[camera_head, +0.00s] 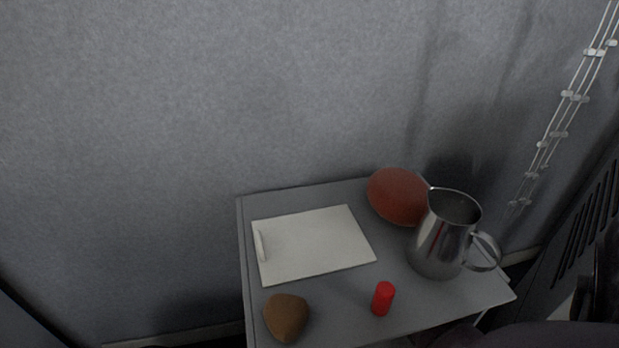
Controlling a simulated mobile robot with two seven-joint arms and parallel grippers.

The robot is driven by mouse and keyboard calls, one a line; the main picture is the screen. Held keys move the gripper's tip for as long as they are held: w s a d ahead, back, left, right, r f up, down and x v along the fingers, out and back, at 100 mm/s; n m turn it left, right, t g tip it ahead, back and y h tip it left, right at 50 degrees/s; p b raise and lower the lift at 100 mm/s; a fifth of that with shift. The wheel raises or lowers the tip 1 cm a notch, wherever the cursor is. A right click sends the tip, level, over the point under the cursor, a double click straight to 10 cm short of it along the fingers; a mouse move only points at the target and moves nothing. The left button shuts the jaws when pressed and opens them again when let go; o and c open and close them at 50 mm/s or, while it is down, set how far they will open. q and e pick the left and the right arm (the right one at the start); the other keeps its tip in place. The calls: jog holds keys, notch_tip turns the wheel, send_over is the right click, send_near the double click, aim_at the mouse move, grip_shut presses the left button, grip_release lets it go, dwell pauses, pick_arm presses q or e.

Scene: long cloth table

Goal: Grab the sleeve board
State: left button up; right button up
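A flat, whitish rectangular board (315,245), which looks like the sleeve board, lies on the grey table (345,328) in the head view. It has a narrow raised strip along its left edge. Nothing rests on it and nothing covers it. Neither of my grippers can be made out in this view.
A brown rounded object (286,318) is near the board's front left corner. A reddish rounded object (398,196) and a metal pitcher (441,238) are to the right. A grey wall (200,120) is behind.

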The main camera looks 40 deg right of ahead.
jog(key=shift+c, duration=0.3)
grip_shut()
jog(key=shift+w+r, duration=0.1)
jog(key=shift+r, duration=0.05)
